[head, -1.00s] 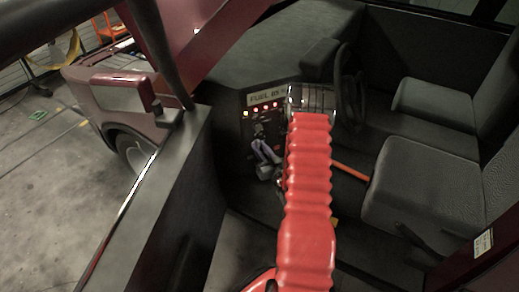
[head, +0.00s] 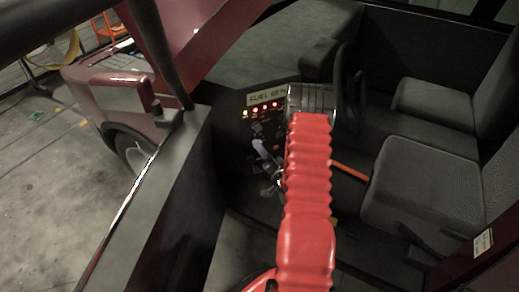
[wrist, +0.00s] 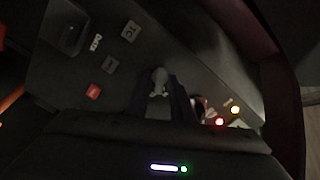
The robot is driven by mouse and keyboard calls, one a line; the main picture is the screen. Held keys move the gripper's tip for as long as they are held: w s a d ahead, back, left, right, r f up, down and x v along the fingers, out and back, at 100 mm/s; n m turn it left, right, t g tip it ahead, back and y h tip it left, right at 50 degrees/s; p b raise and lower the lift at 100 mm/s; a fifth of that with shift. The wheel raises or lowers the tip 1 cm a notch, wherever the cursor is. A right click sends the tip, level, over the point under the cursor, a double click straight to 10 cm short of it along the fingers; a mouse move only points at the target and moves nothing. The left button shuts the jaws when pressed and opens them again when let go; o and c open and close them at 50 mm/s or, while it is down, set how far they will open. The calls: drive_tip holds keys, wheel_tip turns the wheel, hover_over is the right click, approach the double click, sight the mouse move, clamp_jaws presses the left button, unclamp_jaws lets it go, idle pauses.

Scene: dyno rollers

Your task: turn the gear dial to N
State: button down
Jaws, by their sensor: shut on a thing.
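The gear dial (wrist: 158,76) shows in the wrist view as a small grey knob on a dark panel. My gripper (wrist: 160,92) has its two dark fingers on either side of the knob and is shut on it. There my red arm sleeve and the fingers hide the dial. I cannot tell which position the dial points to.
A FUEL display (head: 265,97) and several lit lamps (head: 265,107) sit above my gripper. A steering wheel (head: 350,95) and seats (head: 415,180) stand to the right. The door sill (head: 150,205) runs along the left.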

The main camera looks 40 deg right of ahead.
drive_tip(key=shift+d+m, duration=0.15)
drive_tip(key=shift+m, duration=0.85)
drive_tip(key=shift+f, duration=0.1)
drive_tip(key=c, duration=1.8)
unclamp_jaws()
drive_tip(key=shift+c, duration=0.2)
drive_tip(key=shift+s, duration=0.1)
drive_tip(key=v, duration=1.3)
drive_tip(key=shift+s+a, duration=0.25)
drive_tip(key=shift+s, duration=0.05)
